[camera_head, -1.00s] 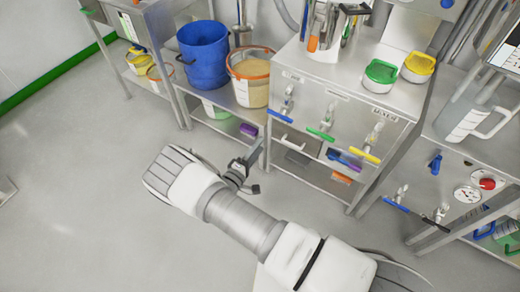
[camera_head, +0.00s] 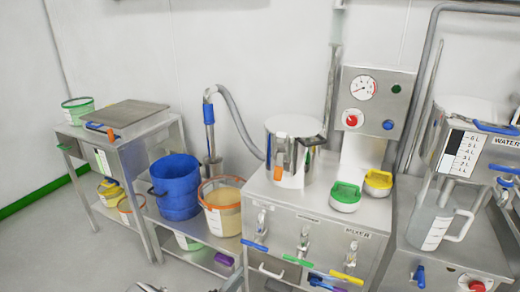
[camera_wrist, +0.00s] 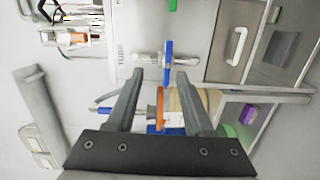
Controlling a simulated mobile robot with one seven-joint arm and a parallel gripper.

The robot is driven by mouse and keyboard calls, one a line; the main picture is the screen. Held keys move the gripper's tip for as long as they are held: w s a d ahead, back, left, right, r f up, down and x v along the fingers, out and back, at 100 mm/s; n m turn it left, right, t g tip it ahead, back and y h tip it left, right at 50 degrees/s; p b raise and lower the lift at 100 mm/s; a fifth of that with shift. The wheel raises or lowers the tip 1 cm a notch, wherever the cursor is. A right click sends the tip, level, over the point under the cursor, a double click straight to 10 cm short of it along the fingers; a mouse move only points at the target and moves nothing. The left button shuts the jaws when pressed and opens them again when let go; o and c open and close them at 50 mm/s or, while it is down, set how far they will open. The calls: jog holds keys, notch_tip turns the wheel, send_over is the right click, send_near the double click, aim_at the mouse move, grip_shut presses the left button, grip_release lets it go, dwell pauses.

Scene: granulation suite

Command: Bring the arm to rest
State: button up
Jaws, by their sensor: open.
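My gripper (camera_wrist: 160,74) shows in the wrist view with its two dark fingers spread apart and nothing held between them. A blue valve handle (camera_wrist: 168,62) shows beyond the fingertips, with its metal valve beside it; I cannot tell the exact gap. In the head view only a small piece of my arm shows at the bottom edge, and the gripper's fingers cannot be made out there.
The steel mixer cabinet (camera_head: 300,222) carries coloured valve handles, a steel pot (camera_head: 292,160), and green-lidded (camera_head: 345,197) and yellow-lidded (camera_head: 378,184) containers. Left are a blue bucket (camera_head: 176,188) and an orange-rimmed bucket (camera_head: 223,212). A jug (camera_head: 430,225) stands right. Floor (camera_head: 40,255) is clear lower left.

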jog(key=s+d+r+m+g, duration=0.45)
jog(key=d+r+g, duration=0.25)
jog(key=d+r, duration=0.45)
jog(key=s+d+r+m+g, duration=0.3)
jog(key=d+r+m+g, duration=0.4)
jog(key=r, duration=0.7)
jog(key=s+d+r+t+y, duration=0.2)
jog(key=s+r+y, duration=0.2)
jog(key=s+r, duration=0.4)
jog(key=s+d+r+t+y, duration=0.25)
jog(key=s+r+y, duration=0.3)
jog(key=s, duration=0.35)
notch_tip(320, 180, up, 14)
jog(key=a+p, duration=0.1)
jog(key=p, duration=1.3)
jog(key=shift+f+h, duration=0.15)
jog(key=shift+h, duration=0.2)
jog(key=shift+a, duration=0.1)
